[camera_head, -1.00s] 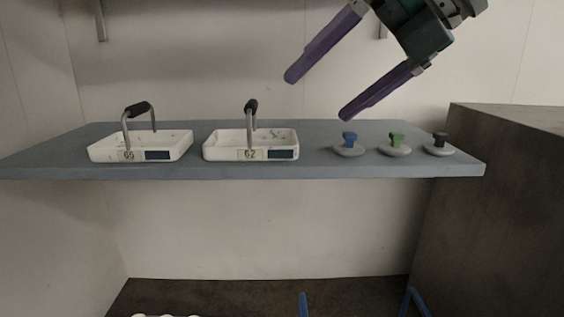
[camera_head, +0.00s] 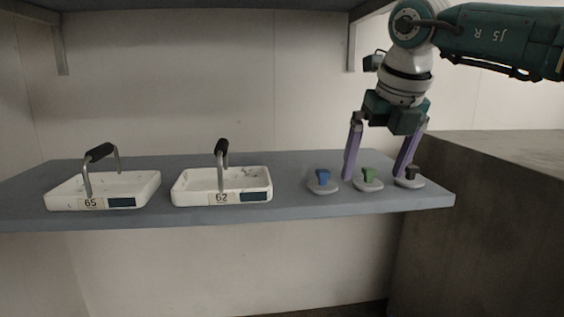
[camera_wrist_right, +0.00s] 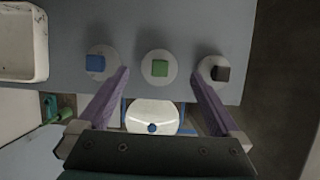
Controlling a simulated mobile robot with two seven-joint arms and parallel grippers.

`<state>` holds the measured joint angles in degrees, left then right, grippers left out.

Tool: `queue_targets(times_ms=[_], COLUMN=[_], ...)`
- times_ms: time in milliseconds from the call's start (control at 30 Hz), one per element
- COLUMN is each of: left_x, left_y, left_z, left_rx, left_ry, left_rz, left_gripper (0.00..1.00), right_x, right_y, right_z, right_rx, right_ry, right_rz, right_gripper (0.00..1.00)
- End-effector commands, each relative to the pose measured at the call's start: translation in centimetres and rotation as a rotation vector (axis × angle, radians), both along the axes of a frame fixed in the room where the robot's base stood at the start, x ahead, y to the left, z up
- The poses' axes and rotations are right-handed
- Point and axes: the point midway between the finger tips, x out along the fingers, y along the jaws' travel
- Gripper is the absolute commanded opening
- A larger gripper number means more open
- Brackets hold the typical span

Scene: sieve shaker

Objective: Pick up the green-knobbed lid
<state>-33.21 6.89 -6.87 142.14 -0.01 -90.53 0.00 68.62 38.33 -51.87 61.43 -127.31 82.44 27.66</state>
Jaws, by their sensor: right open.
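The green-knobbed lid (camera_head: 368,180) lies on the grey shelf, a pale round disc with a green knob on top. It stands between a blue-knobbed lid (camera_head: 322,182) and a dark-knobbed lid (camera_head: 410,178). My right gripper (camera_head: 376,176) is open, with its purple fingers pointing down on either side of the green-knobbed lid, near shelf height. In the right wrist view the green knob (camera_wrist_right: 160,68) shows ahead of the gap between the fingertips (camera_wrist_right: 160,75), apart from both. Nothing is held. My left gripper is not in view.
Two white trays with handles, marked 65 (camera_head: 135,190) and 62 (camera_head: 205,186), stand on the grey shelf (camera_head: 290,207) to the left. A dark block (camera_head: 480,200) rises beyond the shelf's right end. The neighbouring lids are close to the fingers.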

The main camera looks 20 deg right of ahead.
Motion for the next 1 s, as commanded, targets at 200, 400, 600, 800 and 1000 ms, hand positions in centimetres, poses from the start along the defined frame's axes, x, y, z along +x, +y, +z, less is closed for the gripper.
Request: queue_targets(times_ms=[200, 400, 600, 800, 1000], left_x=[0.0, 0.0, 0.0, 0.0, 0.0], left_y=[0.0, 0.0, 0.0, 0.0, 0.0], left_z=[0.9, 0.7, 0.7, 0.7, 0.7], left_rx=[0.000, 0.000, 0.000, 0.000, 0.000], left_ry=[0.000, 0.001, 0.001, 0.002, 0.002], left_rz=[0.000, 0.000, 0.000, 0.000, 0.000], left_gripper=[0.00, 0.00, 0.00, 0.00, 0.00], right_x=[0.7, 0.7, 0.7, 0.7, 0.7], right_y=[-0.1, -0.1, -0.1, -0.1, -0.1], right_z=[-1.6, -1.7, -1.7, -1.6, -1.6], right_rx=[0.000, 0.000, 0.000, 0.000, 0.000], right_ry=[-0.001, -0.002, -0.002, -0.002, -0.002], right_rz=[-0.001, 0.001, 0.000, 0.000, 0.000], right_gripper=[1.00, 1.00, 0.78, 0.56, 0.33])
